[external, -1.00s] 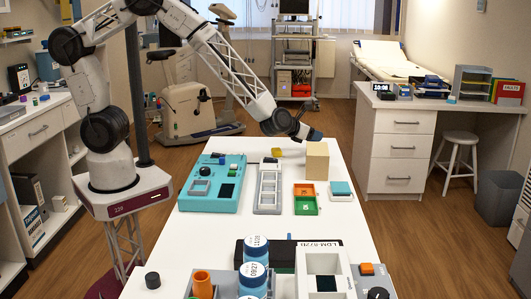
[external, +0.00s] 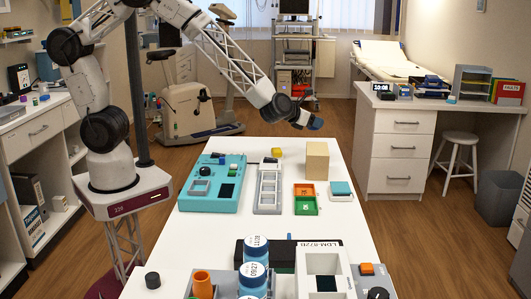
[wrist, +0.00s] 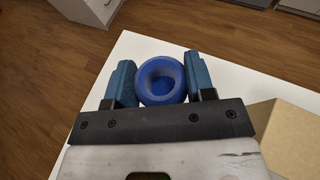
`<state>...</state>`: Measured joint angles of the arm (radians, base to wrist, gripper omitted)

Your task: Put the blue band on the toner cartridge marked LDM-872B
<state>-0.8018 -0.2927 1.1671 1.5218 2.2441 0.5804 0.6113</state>
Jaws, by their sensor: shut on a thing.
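A thick blue band (wrist: 147,93), round with a hole through it, sits between the two blue fingers of my gripper (wrist: 161,80) in the wrist view. The fingers press on its two sides. In the external view my gripper (external: 314,122) is above the far end of the white table, pointing right, and the band is too small there to tell from the fingers. The dark toner cartridge with the label LDM-872B (external: 326,244) lies at the near end of the table. It is partly hidden behind blue-capped jars and a white box.
The jars (external: 255,250) and white box (external: 322,264) crowd the near end. A teal device (external: 212,184), a white slotted tray (external: 268,190), orange and green trays (external: 305,205) and a tan block (external: 317,160) stand mid-table. The front left is mostly clear.

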